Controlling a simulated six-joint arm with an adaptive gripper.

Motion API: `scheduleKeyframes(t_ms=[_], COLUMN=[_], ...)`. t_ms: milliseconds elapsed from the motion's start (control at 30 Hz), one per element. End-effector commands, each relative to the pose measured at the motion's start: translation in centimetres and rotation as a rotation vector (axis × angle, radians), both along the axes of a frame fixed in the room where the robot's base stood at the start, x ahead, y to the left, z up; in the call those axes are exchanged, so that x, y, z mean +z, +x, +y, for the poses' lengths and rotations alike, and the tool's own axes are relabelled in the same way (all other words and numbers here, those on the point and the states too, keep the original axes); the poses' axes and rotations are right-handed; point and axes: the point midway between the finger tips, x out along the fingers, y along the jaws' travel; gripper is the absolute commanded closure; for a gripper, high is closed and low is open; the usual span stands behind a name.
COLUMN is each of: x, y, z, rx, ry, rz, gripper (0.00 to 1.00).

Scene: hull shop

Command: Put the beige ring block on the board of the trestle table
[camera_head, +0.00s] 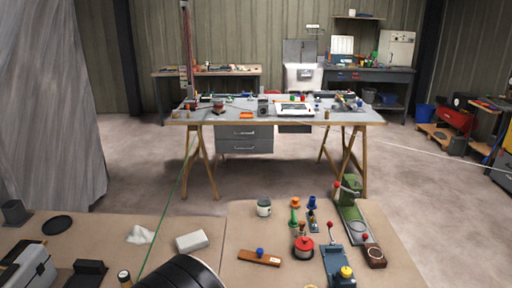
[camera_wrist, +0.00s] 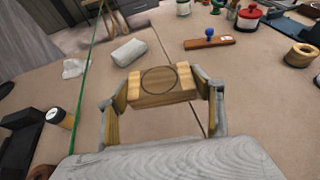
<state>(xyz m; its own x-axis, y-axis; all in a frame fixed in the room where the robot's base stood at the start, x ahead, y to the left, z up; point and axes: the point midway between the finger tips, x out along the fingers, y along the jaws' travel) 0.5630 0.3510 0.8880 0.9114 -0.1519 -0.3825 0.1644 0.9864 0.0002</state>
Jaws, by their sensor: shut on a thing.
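My gripper (camera_wrist: 163,92) is shut on a beige wooden block (camera_wrist: 155,98) with a thin dark ring marked on its top face, in the wrist view. One finger is on its left side and one on its right. The block appears held above the near bench top; the exact gap cannot be told. The trestle table (camera_head: 345,119) stands beyond the bench in the head view, with a grey board on wooden legs and many things on it. The block and gripper do not show in the head view, where my dark arm fills the bottom middle.
The near bench (camera_head: 225,225) carries a white block (camera_head: 191,241), a wooden piece with a blue knob (camera_head: 259,257), a red pot (camera_head: 303,249) and a green press (camera_head: 349,200). A green line crosses it. The trestle board is crowded, with small bare patches near its front edge.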

Motion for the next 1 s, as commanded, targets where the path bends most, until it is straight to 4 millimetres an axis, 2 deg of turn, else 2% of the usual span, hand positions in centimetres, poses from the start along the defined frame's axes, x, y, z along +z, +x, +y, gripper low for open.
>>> scheduleKeyframes(t_ms=[33,333,700,800,900,1000], x=[-0.2,-0.5,0.0,0.3,0.5,0.7], y=[-0.1,-1.3,-4.7,-5.8,-6.5,-6.5], z=[-2.0,-13.2,-26.6,-29.9,-32.4,-33.8], rx=[-0.041,-0.283,-0.563,-0.631,-0.679,-0.708], ry=[-0.003,-0.002,-0.001,-0.002,-0.001,0.001], rz=[0.000,0.000,0.000,0.000,-0.001,-0.002], gripper=[0.57,0.57,0.57,0.57,0.57,0.57])
